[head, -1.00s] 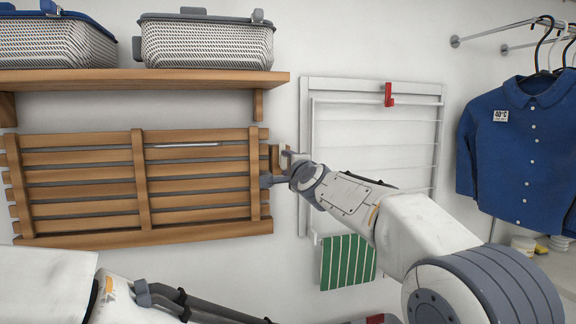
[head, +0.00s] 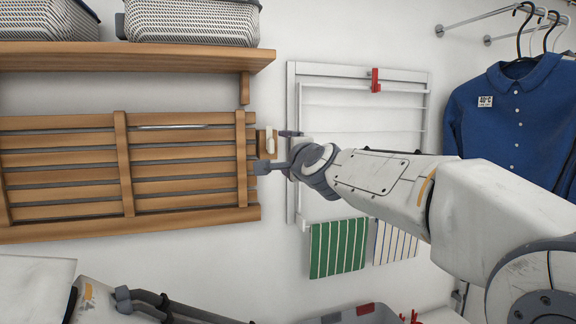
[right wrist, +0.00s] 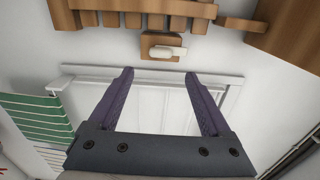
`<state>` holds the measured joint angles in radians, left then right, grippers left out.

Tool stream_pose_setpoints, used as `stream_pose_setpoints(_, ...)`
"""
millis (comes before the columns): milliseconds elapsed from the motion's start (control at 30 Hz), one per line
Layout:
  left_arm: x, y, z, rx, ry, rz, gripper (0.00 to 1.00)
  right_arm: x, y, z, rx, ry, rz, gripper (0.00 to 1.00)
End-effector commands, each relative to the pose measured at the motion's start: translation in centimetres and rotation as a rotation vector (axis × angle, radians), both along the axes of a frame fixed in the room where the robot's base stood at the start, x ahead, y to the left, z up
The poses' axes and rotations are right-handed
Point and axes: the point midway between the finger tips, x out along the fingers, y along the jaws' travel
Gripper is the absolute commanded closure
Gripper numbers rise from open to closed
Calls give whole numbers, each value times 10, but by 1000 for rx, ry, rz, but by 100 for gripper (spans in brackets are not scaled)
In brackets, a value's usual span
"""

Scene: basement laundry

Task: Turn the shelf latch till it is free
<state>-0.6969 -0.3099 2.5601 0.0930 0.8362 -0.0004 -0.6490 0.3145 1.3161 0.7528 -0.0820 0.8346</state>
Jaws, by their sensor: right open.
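The shelf latch is a small wooden block with a cream toggle (head: 269,142), fixed to the wall at the right end of the folded slatted wooden shelf (head: 185,173). The toggle stands upright in the head view. My right gripper (head: 273,150) is open, its fingers spread just right of and below the latch. In the right wrist view the toggle (right wrist: 166,51) lies beyond the fingertips of the open gripper (right wrist: 159,72), roughly centred between them, with a gap showing. Nothing is between the fingers. My left gripper is out of view; part of my left arm shows at lower left.
A fixed wooden shelf (head: 130,62) with woven baskets (head: 190,22) is above. A white wall drying rack (head: 350,120) with a red clip (head: 376,80) stands right, behind my right arm. Striped cloths (head: 338,247) hang below it. A blue shirt (head: 512,110) hangs at far right.

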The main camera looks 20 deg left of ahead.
Motion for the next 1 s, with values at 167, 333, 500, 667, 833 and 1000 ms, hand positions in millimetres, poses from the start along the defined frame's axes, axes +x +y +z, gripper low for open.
stream_pose_setpoints(167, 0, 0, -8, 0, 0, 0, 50, -16, -11, -1, 0, 0, 0, 18)
stream_pose_setpoints(333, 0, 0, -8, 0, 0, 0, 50, -19, -13, 0, 0, 0, -1, 18)
stream_pose_setpoints(500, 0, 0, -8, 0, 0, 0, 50, -19, -13, 0, 0, 0, 0, 18)
stream_pose_setpoints(667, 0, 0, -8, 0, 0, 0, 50, -15, -22, -14, -53, 5, -10, 18)
stream_pose_setpoints(833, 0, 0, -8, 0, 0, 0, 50, -2, -74, -90, -330, 44, -38, 18)
stream_pose_setpoints(1000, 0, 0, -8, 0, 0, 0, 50, -11, -155, -193, -699, 134, -17, 18)
